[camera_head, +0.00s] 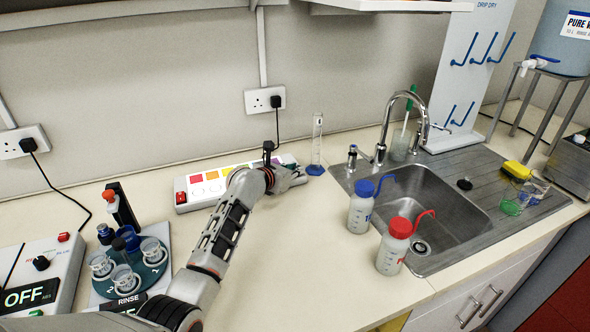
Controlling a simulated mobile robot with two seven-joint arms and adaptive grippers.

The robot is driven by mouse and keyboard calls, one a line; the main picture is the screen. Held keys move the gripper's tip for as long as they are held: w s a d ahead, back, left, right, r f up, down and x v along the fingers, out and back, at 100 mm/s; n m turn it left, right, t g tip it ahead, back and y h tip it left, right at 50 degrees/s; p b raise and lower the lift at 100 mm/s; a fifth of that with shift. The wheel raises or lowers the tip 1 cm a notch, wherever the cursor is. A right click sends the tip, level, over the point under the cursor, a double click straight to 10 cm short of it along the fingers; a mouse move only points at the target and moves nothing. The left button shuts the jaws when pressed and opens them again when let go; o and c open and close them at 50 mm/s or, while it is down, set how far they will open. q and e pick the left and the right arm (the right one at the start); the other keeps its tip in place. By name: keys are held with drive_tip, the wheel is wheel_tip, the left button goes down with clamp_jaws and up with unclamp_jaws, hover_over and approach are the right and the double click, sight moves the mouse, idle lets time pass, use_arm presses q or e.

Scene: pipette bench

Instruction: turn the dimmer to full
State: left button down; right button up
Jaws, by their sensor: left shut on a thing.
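A long white box (213,185) with a row of coloured squares and a lit red switch (181,190) at its left end lies against the back wall. My left arm reaches across the bench to the right part of this box. My left gripper (297,178) is shut at the box's right end, apparently on the dimmer knob. The knob itself is hidden by the gripper and wrist, so its setting cannot be read. My right gripper is not in view.
A blue-based glass cylinder (317,145) stands just right of my left gripper. Red-capped (394,246) and blue-capped (361,207) bottles stand by the sink (455,204). A beaker carousel (139,281) and a device reading OFF (62,251) are at left. The front middle bench is clear.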

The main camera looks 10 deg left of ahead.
use_arm(q)
drive_tip(key=shift+a, duration=0.1)
drive_tip(key=m+h, duration=0.1)
drive_tip(key=m+g+h, duration=0.1)
drive_tip(key=h, duration=0.1)
drive_tip(key=m+g+h, duration=0.1)
drive_tip(key=m, duration=0.1)
drive_tip(key=shift+w+a+r, duration=0.1)
drive_tip(key=shift+w+a, duration=0.1)
drive_tip(key=shift+a, duration=0.1)
drive_tip(key=shift+w+m+g+h+b, duration=0.1)
drive_tip(key=shift+m+g+h+b, duration=0.2)
drive_tip(key=shift+m+g+h, duration=0.55)
drive_tip(key=shift+m+g+h+b, duration=0.25)
drive_tip(key=shift+m+h+b, duration=0.1)
drive_tip(key=shift+m+b, duration=0.4)
drive_tip(key=shift+b, duration=0.05)
drive_tip(key=shift+g+h+b, duration=0.3)
drive_tip(key=shift+g+b, duration=0.15)
drive_tip(key=shift+g, duration=0.05)
drive_tip(key=shift+m, duration=0.4)
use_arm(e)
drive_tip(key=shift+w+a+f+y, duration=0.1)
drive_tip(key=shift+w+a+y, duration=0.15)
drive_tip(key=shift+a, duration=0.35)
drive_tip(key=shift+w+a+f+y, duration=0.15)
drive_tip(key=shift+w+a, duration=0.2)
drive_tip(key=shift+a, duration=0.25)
